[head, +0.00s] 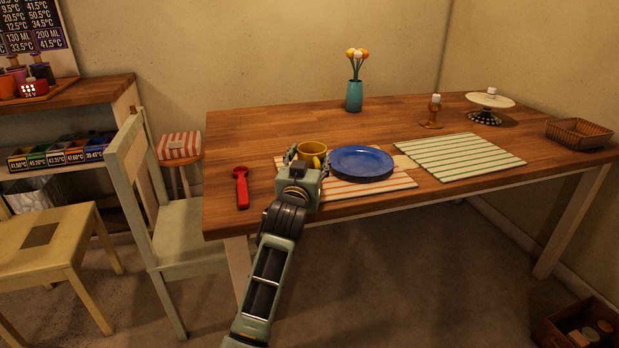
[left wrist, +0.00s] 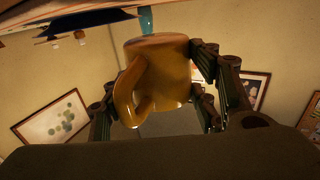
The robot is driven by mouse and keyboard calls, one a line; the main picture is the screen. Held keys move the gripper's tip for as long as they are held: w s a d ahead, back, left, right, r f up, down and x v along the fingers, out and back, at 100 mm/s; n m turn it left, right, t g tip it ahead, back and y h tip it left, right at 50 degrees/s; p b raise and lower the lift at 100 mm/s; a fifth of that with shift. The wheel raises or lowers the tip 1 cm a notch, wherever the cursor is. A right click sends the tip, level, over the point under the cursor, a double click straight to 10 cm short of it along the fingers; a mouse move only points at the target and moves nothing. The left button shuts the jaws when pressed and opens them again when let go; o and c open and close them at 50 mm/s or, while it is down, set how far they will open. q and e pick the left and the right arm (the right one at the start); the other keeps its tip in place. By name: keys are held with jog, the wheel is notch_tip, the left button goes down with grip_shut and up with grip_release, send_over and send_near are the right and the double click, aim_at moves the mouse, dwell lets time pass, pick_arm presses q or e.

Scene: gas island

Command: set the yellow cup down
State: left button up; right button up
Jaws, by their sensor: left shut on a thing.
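The yellow cup (head: 312,149) is between the fingers of my left gripper (head: 309,160), over the left part of the red-striped placemat (head: 385,186), just left of the blue plate (head: 361,162). In the left wrist view the cup (left wrist: 160,70) fills the middle, its handle toward the lower left, with the fingers (left wrist: 158,98) on both sides of it. My left gripper is shut on it. The gripper hides the cup's lower part in the head view, so I cannot tell whether its base touches the mat. My right gripper is not in view.
A red spoon-like utensil (head: 241,188) lies left of the mat. A teal vase with flowers (head: 354,96) stands at the back. A green-striped placemat (head: 458,157), candle holder (head: 433,112), cake stand (head: 489,101) and basket (head: 579,133) are at right. The table's back left is clear.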

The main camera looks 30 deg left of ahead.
pick_arm(q)
notch_tip(320, 180, down, 2)
jog(key=shift+f+b, duration=0.25)
jog(key=shift+b, duration=0.15)
jog(key=shift+f, duration=0.15)
jog(key=shift+f+p, duration=0.25)
jog(key=shift+p, duration=0.1)
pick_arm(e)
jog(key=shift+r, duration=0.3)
pick_arm(q)
jog(key=shift+f, duration=0.1)
jog(key=shift+f, duration=0.15)
jog(key=o, duration=1.3)
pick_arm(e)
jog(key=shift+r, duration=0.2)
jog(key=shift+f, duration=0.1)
